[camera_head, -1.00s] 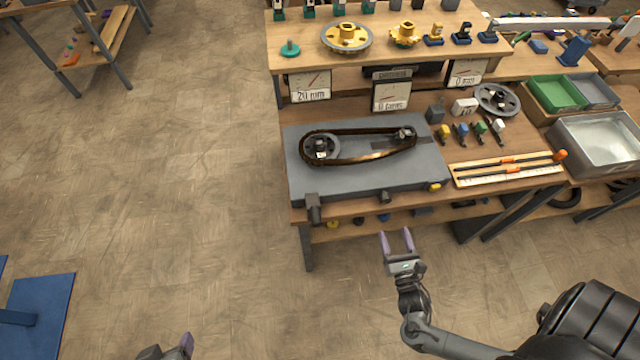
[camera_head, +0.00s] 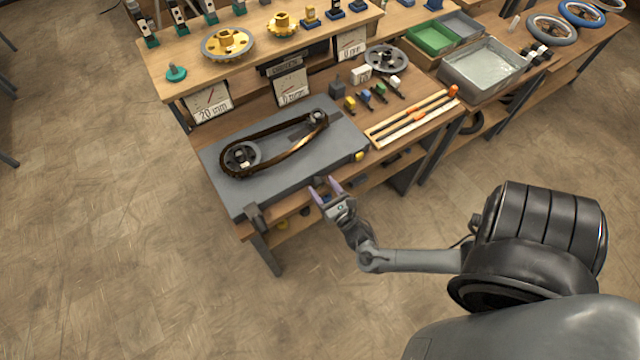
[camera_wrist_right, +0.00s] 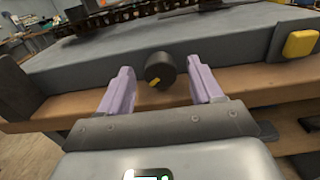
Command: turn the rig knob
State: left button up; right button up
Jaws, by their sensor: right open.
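The rig is a grey slab (camera_head: 225,190) on the bench, with a chain (camera_head: 290,148) looped around two sprockets on top. Its knob is a dark round cylinder with a yellow mark, on the front face; in the right wrist view the knob (camera_wrist_right: 160,68) shows between my fingers. My right gripper (camera_head: 326,184) is at the rig's front edge. It is open, and its two purple fingers (camera_wrist_right: 162,85) stand to either side of the knob with gaps. In the head view the knob is largely hidden by the gripper. My left gripper is not in view.
A yellow button (camera_wrist_right: 300,43) sits on the rig's front face, right of the knob. A dark block (camera_head: 257,216) juts from the rig's left front corner. Dial gauges (camera_head: 292,88) stand behind the rig. The wooden bench edge (camera_wrist_right: 70,108) runs just below the knob.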

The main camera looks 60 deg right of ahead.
jog(key=shift+x, duration=1.05)
jog(key=shift+c, duration=0.3)
jog(key=c, duration=1)
jog(key=shift+r+m+p, duration=0.2)
jog(key=shift+m+p, duration=0.35)
jog(key=shift+m, duration=0.05)
jog(key=shift+m+p, duration=0.45)
jog(key=shift+m, duration=0.55)
jog(key=shift+f+m, duration=0.1)
jog(key=shift+m, duration=0.4)
